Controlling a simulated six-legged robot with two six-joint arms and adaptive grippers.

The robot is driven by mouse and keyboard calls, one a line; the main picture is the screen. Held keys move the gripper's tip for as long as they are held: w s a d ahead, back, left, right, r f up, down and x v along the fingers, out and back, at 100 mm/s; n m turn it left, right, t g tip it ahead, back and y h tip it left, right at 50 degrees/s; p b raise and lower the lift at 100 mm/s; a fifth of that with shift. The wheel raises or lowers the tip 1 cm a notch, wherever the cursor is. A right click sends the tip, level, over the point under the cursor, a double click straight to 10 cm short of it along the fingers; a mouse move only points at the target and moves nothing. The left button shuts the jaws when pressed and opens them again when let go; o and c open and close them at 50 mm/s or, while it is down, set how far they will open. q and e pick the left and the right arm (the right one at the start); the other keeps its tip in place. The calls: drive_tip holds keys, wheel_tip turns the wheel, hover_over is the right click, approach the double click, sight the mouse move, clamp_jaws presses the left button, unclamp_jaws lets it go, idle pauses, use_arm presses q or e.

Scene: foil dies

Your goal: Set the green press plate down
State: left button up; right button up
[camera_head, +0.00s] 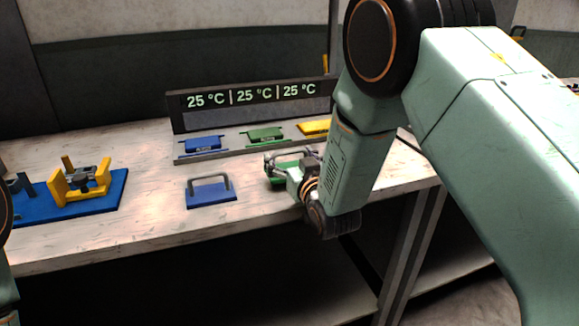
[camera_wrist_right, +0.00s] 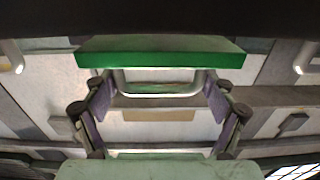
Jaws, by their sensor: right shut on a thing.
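My right gripper (camera_head: 284,160) is shut on the green press plate (camera_head: 284,180) over the front part of the bench, right of the blue press plate (camera_head: 211,196). In the right wrist view, the green press plate (camera_wrist_right: 160,58) is a flat bar with a pale looped handle (camera_wrist_right: 160,88). The fingers of my right gripper (camera_wrist_right: 158,93) stand at the two ends of that handle. The gripper and wrist hide part of the plate in the head view. I cannot tell whether its underside touches the bench. My left gripper is out of view.
A dark rack (camera_head: 176,127) with three "25 °C" readouts stands behind. Blue (camera_head: 203,145), green (camera_head: 265,135) and yellow (camera_head: 314,127) pieces sit along its front. A blue base (camera_head: 112,203) with a yellow fixture (camera_head: 75,188) is at left. The bench top (camera_head: 150,215) is bare between.

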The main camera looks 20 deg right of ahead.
drive_tip(key=shift+w+a+f, duration=0.1)
drive_tip(key=shift+w+f, duration=0.1)
drive_tip(key=shift+f, duration=0.4)
drive_tip(key=shift+w+a+f, duration=0.1)
drive_tip(key=shift+w+f, duration=0.1)
drive_tip(key=shift+f, duration=0.4)
drive_tip(key=shift+w, duration=0.15)
drive_tip(key=shift+s+d+r, duration=0.1)
drive_tip(key=shift+s, duration=0.3)
drive_tip(key=shift+b, duration=0.3)
drive_tip(key=o, duration=1.4)
drive_tip(key=shift+w+f, duration=0.1)
drive_tip(key=shift+f, duration=0.2)
drive_tip(key=shift+o, duration=1.1)
drive_tip(key=shift+w, duration=0.1)
drive_tip(key=shift+s+r, duration=0.1)
drive_tip(key=shift+s, duration=0.1)
drive_tip(key=shift+w, duration=0.1)
